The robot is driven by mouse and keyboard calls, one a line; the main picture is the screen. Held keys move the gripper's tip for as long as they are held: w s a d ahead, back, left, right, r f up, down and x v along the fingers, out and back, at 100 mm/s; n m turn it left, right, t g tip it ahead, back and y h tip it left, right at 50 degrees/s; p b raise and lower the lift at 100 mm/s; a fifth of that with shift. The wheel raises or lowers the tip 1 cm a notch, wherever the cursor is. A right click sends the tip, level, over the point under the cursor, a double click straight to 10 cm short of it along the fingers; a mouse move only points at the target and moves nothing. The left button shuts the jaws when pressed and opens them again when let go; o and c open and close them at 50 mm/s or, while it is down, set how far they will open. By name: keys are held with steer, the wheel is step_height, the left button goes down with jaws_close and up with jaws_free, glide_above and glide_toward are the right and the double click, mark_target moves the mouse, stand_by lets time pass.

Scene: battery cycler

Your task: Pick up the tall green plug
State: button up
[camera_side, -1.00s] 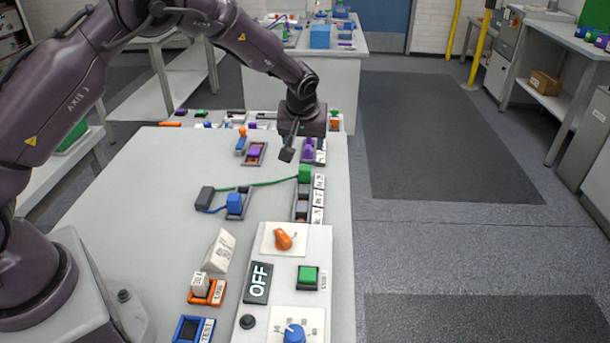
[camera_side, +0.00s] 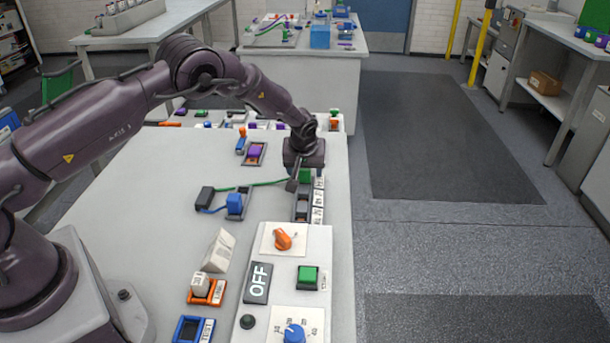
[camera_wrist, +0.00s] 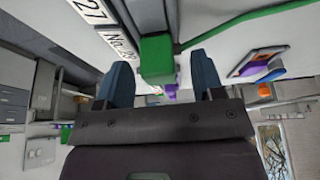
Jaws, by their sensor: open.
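The green plug (camera_side: 305,175) stands at the far end of a row of labelled sockets, with a green cable running left from it. In the side view my gripper (camera_side: 292,184) is low over it and partly hides it. In the wrist view the green plug (camera_wrist: 157,58) shows between and just beyond my two open fingers (camera_wrist: 160,80), nearer the left finger. The fingers look apart from it, but I cannot tell the exact gap. Nothing is held.
A blue plug (camera_side: 234,204) and a dark block (camera_side: 205,196) sit left of the socket row. A purple plug (camera_side: 255,151) sits in an orange-edged holder behind. The control panel (camera_side: 312,250) with its orange knob (camera_side: 283,239) is in front. The table's left middle is clear.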

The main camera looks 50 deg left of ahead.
steer(key=shift+a+f, duration=0.1)
steer(key=shift+f, duration=0.1)
steer(key=c, duration=1)
steer(key=shift+r, duration=0.15)
